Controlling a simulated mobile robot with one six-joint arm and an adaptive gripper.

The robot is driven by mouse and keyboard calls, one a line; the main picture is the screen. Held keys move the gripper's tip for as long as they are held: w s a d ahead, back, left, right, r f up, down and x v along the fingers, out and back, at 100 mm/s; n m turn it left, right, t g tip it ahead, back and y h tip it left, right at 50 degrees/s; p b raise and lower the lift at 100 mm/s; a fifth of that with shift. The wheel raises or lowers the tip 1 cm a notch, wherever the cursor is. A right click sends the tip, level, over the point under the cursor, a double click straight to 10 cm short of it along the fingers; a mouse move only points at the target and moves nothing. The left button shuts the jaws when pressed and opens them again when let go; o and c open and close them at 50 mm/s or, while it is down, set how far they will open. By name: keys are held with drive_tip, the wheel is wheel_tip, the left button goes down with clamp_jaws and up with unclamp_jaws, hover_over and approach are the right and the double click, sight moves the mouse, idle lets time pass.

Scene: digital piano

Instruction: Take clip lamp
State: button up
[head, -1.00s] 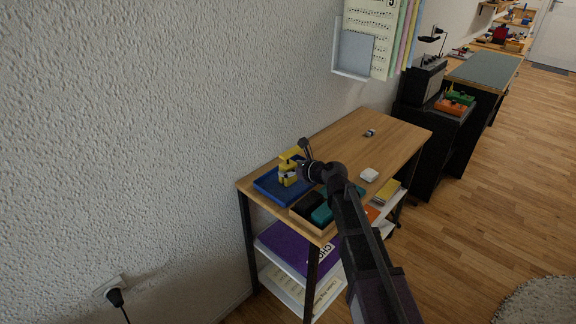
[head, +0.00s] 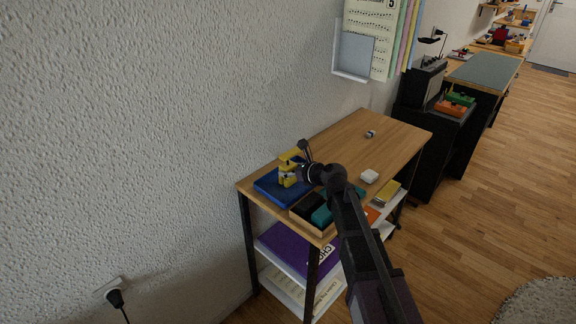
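A small yellow object (head: 287,180), which looks like the clip lamp, is at the blue tray (head: 268,188) on the wooden desk top. Its yellow upper part stands above a yellow lower part. My dark gripper (head: 304,172) is right beside it, on its right, and overlaps it in the picture. A thin dark piece rises just behind my gripper, and I cannot tell what it belongs to. The fingers are too small and too covered to show whether they are open or touch the yellow object.
An open wooden box (head: 300,215) with black and teal things stands at the desk's near corner, under my arm. The desk's back middle is clear. A wall holder (head: 352,56) hangs above.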

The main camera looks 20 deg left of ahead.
sight(289, 166)
drive_tip(key=shift+c, duration=0.8)
drive_tip(key=shift+r, duration=0.1)
drive_tip(key=shift+s+r+p, duration=0.15)
drive_tip(key=shift+r+p, duration=2.25)
drive_tip(key=shift+p, duration=0.15)
